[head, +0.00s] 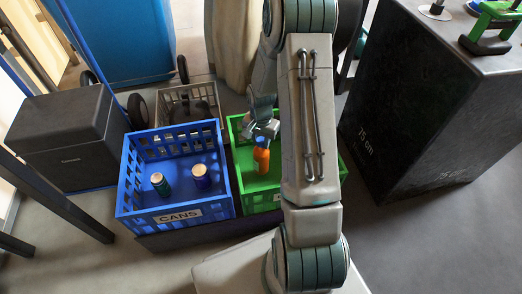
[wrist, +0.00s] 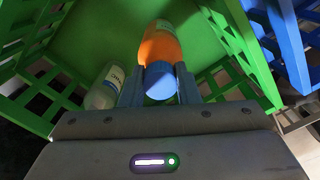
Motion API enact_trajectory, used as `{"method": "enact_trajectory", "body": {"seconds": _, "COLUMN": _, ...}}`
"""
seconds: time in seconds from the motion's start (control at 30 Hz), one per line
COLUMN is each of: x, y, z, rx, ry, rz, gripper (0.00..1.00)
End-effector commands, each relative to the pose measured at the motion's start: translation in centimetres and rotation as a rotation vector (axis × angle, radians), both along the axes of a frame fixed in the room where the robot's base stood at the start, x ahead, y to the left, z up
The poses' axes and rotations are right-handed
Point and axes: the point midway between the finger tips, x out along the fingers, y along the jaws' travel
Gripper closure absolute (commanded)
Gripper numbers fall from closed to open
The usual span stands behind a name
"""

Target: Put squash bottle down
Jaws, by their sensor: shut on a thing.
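The squash bottle is orange with a blue cap (wrist: 162,42); in the head view its orange body (head: 261,160) shows inside the outline of the green crate (head: 241,184). My gripper (head: 263,137) is above it, with its fingers pointing down. In the wrist view my gripper (wrist: 160,88) is shut on the bottle at its blue cap end. The green crate (wrist: 238,40) surrounds the bottle in the wrist view. I cannot tell whether the bottle touches the crate floor. My arm hides part of the crate in the head view.
A pale bottle with a white label (wrist: 105,86) lies in the green crate beside my finger. A blue crate (head: 135,195) marked CANS holds two cans (head: 160,184) to the left. A grey crate (head: 172,104) stands behind; a black box (head: 430,100) is at right.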

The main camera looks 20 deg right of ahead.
Motion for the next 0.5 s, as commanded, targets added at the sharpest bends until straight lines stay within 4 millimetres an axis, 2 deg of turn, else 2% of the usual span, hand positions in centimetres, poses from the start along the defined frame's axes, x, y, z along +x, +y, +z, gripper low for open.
{"method": "enact_trajectory", "body": {"seconds": 0.3, "x": 0.1, "y": 0.1, "z": -4.0, "rx": 0.001, "ry": 0.001, "rz": 0.000, "gripper": 1.00}}
{"method": "enact_trajectory", "body": {"seconds": 0.5, "x": 0.1, "y": 0.1, "z": -4.0, "rx": 0.000, "ry": 0.000, "rz": 0.000, "gripper": 1.00}}
